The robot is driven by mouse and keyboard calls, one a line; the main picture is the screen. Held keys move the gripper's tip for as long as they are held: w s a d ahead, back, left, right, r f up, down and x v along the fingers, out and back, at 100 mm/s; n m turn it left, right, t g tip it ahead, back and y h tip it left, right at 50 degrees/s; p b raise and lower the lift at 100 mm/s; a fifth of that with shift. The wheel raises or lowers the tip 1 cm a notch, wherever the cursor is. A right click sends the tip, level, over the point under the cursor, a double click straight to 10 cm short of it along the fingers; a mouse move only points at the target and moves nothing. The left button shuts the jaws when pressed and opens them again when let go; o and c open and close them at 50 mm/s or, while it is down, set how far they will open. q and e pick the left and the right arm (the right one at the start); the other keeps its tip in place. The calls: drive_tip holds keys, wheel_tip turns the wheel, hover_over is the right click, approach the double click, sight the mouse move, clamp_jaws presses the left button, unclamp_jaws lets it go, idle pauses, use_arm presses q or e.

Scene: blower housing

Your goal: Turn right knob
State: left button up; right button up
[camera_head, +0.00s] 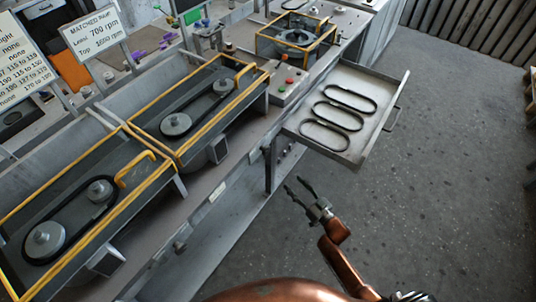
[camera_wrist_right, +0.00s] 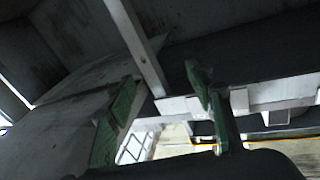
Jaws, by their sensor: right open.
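My right gripper (camera_head: 308,195) is open and empty, in front of the bench and below the open drawer, over the floor. In the right wrist view its two green fingers (camera_wrist_right: 162,105) stand apart with nothing between them. A small knob-like part (camera_head: 181,246) sits on the bench front below the housings. Which part is the right knob I cannot tell. The right belt housing (camera_head: 196,158) has a yellow frame, two pulleys and a black belt; the left housing (camera_head: 118,222) is alike. My left gripper is not in view.
An open drawer (camera_head: 357,153) with three black belts juts out above and right of my right gripper. A box with red and green buttons (camera_head: 287,85) sits on the bench. Signs and a yellow-framed unit (camera_head: 296,38) stand further back. The floor at right is clear.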

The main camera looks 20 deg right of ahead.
sight(268, 151)
drive_tip(key=w+a+r+n+y, duration=0.1)
drive_tip(key=w+a+r+y, duration=0.1)
drive_tip(key=r, duration=0.3)
drive_tip(key=w+a+r+n+y+b, duration=0.1)
drive_tip(key=a+r+y, duration=0.1)
drive_tip(key=a+r, duration=0.2)
drive_tip(key=w+a+r+n+y+b, duration=0.1)
drive_tip(key=w+a+r+y, duration=0.1)
drive_tip(key=r, duration=0.6)
drive_tip(key=shift+w+a+r+n+t+y, duration=0.2)
drive_tip(key=shift+w+a+n+t+y, duration=0.1)
drive_tip(key=shift+w+a+t, duration=0.1)
drive_tip(key=shift+x, duration=0.8)
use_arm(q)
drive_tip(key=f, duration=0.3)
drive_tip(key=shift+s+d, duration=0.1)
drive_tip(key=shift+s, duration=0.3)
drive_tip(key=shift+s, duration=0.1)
use_arm(e)
drive_tip(key=c, duration=1.2)
